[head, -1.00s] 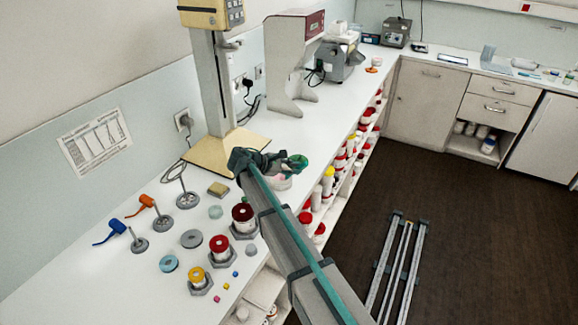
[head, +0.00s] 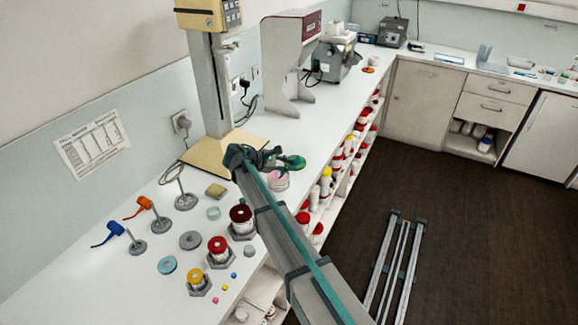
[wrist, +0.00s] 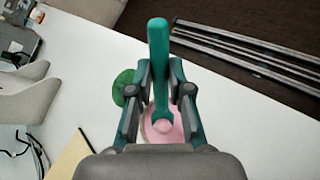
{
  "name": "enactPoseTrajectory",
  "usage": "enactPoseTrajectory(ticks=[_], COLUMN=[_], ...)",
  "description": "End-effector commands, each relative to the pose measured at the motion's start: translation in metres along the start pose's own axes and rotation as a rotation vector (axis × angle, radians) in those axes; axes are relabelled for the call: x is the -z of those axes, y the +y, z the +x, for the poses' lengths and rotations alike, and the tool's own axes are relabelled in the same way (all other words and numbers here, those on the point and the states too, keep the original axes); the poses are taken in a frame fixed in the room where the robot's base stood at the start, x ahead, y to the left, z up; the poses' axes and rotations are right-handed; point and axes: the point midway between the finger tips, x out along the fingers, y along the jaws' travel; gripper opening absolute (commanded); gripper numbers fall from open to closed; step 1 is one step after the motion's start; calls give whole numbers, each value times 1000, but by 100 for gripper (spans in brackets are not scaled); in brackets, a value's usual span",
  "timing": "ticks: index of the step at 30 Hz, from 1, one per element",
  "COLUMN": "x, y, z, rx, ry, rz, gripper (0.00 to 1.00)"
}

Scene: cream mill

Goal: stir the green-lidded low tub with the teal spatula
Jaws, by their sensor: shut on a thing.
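My gripper (head: 268,158) is at the front edge of the bench, and in the wrist view (wrist: 160,95) its two fingers close around the teal spatula (wrist: 158,45). The spatula's handle points away past the fingertips. Its lower end shows near the fingers, over the pink contents of the low tub (wrist: 148,132). I cannot tell how deep it goes. The tub also shows in the head view (head: 279,183), open, just below my gripper and partly hidden by it. A green lid (wrist: 123,88) lies beside the tub and also shows in the head view (head: 293,162).
A beige stand (head: 222,150) rises behind the gripper. Jars in hexagonal holders (head: 241,222), grey discs and stirrers (head: 185,201) lie to the left. A grey mill (head: 337,62) stands further along. Bench shelves hold jars below; rails (head: 398,265) lie on the floor.

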Motion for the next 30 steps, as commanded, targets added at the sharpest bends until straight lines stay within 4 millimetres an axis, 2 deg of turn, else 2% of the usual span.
enactPoseTrajectory(ticks=[24,30], x=[-40,-44], y=[24,26], z=[-24,-26], rx=[0,0], ry=[0,0], rz=[0,-1], gripper=[0,0])
